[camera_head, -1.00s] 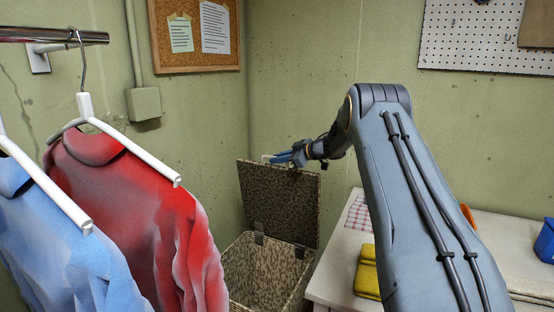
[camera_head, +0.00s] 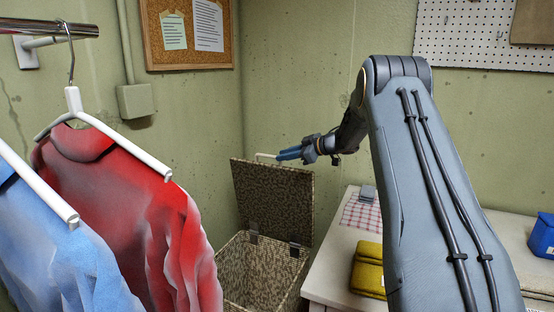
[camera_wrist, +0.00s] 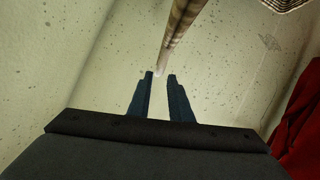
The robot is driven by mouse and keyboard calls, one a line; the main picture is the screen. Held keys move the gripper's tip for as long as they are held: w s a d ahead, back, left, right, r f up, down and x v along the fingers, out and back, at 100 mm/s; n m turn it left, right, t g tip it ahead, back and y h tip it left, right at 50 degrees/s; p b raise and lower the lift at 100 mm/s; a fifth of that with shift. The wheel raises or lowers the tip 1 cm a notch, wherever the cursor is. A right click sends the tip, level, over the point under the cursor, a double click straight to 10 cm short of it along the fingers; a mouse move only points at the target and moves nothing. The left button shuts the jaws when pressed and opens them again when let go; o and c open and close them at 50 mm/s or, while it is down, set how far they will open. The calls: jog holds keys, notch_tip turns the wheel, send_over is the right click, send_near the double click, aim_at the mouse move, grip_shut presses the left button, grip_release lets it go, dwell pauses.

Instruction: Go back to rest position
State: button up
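My gripper (camera_head: 281,154) is just above the top edge of the raised lid (camera_head: 272,190) of a woven hamper. In the wrist view my gripper (camera_wrist: 160,76) has its two blue fingers apart, with a clear gap between them. The lid's edge (camera_wrist: 180,28) runs down towards the fingertips there, and a small pale handle (camera_head: 264,156) is by the lid's top. I cannot tell whether a finger touches it. The hamper (camera_head: 262,275) stands open in the corner, and its lid stands upright.
A red shirt (camera_head: 120,200) and a blue shirt (camera_head: 50,255) hang from a rail (camera_head: 50,31) at the left. A white table (camera_head: 325,278) at the right holds a folded yellow cloth (camera_head: 368,270), a checked cloth (camera_head: 360,214) and a blue container (camera_head: 543,237).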

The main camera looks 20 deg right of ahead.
jog(key=shift+s+d+r, duration=0.2)
jog(key=shift+s+d, duration=0.05)
jog(key=shift+s, duration=0.05)
dwell(0.4)
jog(key=s+a+f+m+g+h, duration=0.3)
jog(key=s+a+f+m, duration=0.1)
jog(key=s, duration=1.3)
jog(key=s+a+f+m+g+h, duration=0.2)
jog(key=s+a+f+m+g, duration=0.2)
jog(key=s, duration=1.3)
jog(key=s+a+f+m+g+h, duration=0.3)
jog(key=s+a, duration=0.3)
jog(key=s, duration=1.2)
jog(key=shift+a+f+m+h, duration=0.3)
jog(key=shift+a+f+m, duration=0.1)
jog(key=shift+f, duration=0.1)
